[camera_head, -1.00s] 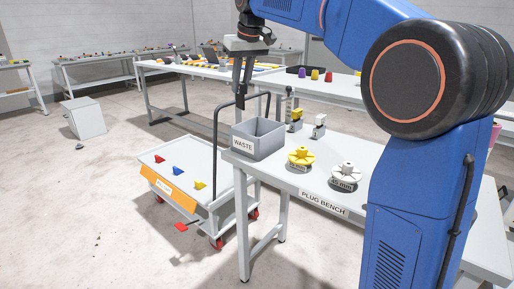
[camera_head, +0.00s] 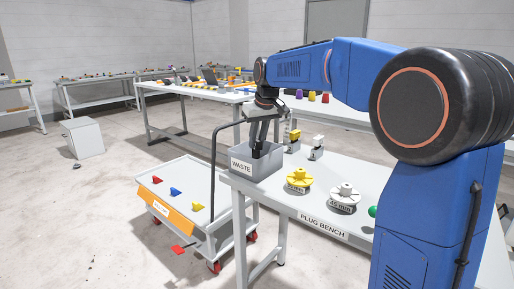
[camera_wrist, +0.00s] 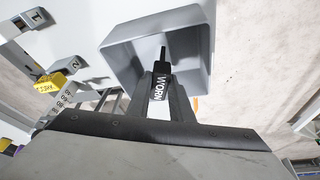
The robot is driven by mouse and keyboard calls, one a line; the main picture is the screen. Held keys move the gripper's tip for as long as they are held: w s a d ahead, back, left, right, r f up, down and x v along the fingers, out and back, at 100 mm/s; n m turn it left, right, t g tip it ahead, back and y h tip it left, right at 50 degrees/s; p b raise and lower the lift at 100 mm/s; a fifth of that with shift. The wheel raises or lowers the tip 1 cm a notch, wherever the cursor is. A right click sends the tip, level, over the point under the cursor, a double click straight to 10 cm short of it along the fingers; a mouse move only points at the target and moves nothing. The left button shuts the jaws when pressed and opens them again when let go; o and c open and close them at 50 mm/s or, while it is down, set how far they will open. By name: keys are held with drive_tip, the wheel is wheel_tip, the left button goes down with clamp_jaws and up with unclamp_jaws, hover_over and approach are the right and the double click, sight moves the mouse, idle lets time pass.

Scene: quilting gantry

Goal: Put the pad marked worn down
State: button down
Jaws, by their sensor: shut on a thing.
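My gripper (camera_head: 257,152) points down at the opening of the grey bin labelled WASTE (camera_head: 268,170) on the left end of the plug bench. It is shut on a dark pad marked WORN (camera_wrist: 160,88), which shows between the fingers in the wrist view. The bin's rim (camera_wrist: 118,48) surrounds the fingertips there. The fingertips look to be within the bin's opening, but how far above its floor they are I cannot tell. In the head view the pad itself is not clearly distinguishable from the dark fingertips.
The plug bench (camera_head: 322,224) also holds a yellow knobbed disc (camera_head: 299,180), a white knobbed disc (camera_head: 345,197) and small blocks behind the bin. A cart (camera_head: 188,186) with red, blue and yellow pieces stands left of the bench.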

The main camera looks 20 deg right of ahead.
drive_tip(key=shift+f, duration=1.3)
drive_tip(key=shift+f, duration=0.15)
drive_tip(key=c, duration=1.6)
unclamp_jaws()
drive_tip(key=a+v, duration=0.1)
drive_tip(key=v, duration=1.1)
drive_tip(key=s+d+f+m, duration=0.15)
drive_tip(key=s+f, duration=0.25)
drive_tip(key=s, duration=0.6)
drive_tip(key=s+d+f, duration=0.3)
drive_tip(key=s+f, duration=0.1)
drive_tip(key=s, duration=0.6)
drive_tip(key=shift+m+t+h, duration=0.4)
drive_tip(key=shift+m+t, duration=0.1)
drive_tip(key=shift+m, duration=0.05)
drive_tip(key=s+f, duration=0.5)
drive_tip(key=s, duration=0.1)
drive_tip(key=s+d+f, duration=0.1)
drive_tip(key=s+f, duration=0.5)
drive_tip(key=s, duration=0.1)
drive_tip(key=s+d+f, duration=0.1)
drive_tip(key=s+f, duration=0.4)
drive_tip(key=s, duration=0.1)
drive_tip(key=shift+s+d+f, duration=0.2)
drive_tip(key=shift+d+f, duration=0.05)
drive_tip(key=shift+f, duration=0.1)
